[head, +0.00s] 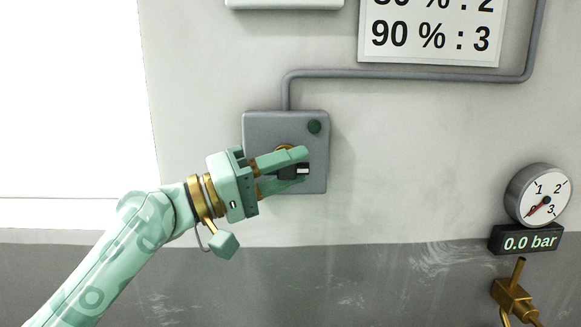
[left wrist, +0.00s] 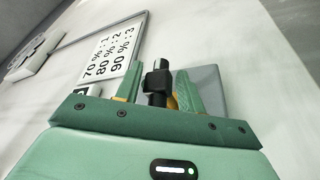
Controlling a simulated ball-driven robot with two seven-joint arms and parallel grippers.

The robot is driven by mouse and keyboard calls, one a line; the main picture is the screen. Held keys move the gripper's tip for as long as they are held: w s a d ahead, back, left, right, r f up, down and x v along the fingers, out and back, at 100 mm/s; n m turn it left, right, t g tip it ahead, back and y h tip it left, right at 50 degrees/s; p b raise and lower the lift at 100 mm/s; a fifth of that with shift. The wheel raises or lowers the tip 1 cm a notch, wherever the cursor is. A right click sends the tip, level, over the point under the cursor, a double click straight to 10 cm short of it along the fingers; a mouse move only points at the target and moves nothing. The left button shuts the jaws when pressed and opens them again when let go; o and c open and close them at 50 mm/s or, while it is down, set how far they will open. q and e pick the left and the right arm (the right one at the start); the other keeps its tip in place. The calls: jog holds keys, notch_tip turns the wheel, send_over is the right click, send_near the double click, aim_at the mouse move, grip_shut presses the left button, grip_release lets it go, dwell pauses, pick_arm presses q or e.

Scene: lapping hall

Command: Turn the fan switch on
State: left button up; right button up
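The grey fan switch box (head: 259,125) is on the wall in the middle of the head view. Its green lamp (head: 314,127) looks dark. A black knob (head: 290,172) with a white mark stands out from the box, partly hidden by my fingers. It also shows in the left wrist view (left wrist: 158,82). My left gripper (head: 300,166) reaches in from the left with one finger above and one below the knob. In the left wrist view the knob is between the fingers, with narrow gaps seeming to show beside it. My right gripper is not in view.
A grey conduit (head: 420,75) runs from the box top to the right. A sign (head: 430,28) with percentages hangs above. At right are a round gauge (head: 538,195), a 0.0 bar display (head: 527,242) and a brass valve (head: 513,296). The wall between is bare.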

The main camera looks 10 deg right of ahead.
pick_arm(q)
jog(key=shift+d, duration=0.15)
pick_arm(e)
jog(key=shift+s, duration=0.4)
